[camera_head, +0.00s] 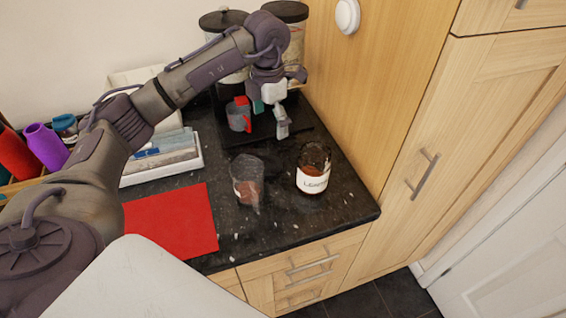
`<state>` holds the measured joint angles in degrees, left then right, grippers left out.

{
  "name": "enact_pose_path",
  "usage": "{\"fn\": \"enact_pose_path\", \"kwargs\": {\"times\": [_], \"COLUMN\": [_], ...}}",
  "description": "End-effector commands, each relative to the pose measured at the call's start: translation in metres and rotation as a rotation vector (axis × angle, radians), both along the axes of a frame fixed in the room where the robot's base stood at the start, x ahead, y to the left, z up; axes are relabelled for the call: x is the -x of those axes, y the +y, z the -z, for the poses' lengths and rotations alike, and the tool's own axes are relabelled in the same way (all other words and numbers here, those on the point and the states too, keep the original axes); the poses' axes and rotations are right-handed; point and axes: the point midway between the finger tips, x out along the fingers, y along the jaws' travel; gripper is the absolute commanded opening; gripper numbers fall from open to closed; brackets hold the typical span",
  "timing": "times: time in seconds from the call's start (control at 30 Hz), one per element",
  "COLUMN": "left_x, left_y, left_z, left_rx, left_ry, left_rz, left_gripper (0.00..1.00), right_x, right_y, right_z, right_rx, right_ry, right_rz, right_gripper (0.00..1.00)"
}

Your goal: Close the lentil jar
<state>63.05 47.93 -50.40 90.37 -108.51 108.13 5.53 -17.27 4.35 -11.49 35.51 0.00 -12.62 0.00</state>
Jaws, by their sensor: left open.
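The lentil jar (313,178) stands upright near the right end of the dark counter. It is clear glass with a white label and reddish-brown contents. Its top looks dark, and I cannot make out a separate lid. My left gripper (270,114) is above the counter, behind the jar and to its left in the picture. It is open, with its fingers pointing down and nothing seen between them, apart from the jar. My right gripper does not show.
A clear cup (247,184) with brownish contents stands left of the jar. A red-handled measuring cup (238,117) is behind, by my gripper. Large dark-lidded canisters (295,36) stand at the back. A red mat (172,219) lies front left. A tall wooden cabinet (372,85) borders the right.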

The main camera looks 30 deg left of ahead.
Motion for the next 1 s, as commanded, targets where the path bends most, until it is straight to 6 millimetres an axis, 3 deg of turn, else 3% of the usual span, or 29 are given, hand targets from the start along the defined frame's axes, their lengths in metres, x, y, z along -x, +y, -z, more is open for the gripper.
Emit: {"fn": "enact_pose_path", "kwargs": {"times": [0.5, 1.0], "left_x": [0.001, 0.002], "left_y": [0.004, 0.004], "left_z": [0.003, 0.081], "left_rx": [0.0, 0.001], "left_ry": [0.001, 0.002], "left_rz": [0.067, 0.065], "left_gripper": [1.0, 1.0], "right_x": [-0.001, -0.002], "right_y": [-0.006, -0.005], "right_z": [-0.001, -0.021], "right_rx": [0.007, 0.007], "right_ry": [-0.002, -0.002], "right_rz": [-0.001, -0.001], "right_gripper": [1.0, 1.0]}}
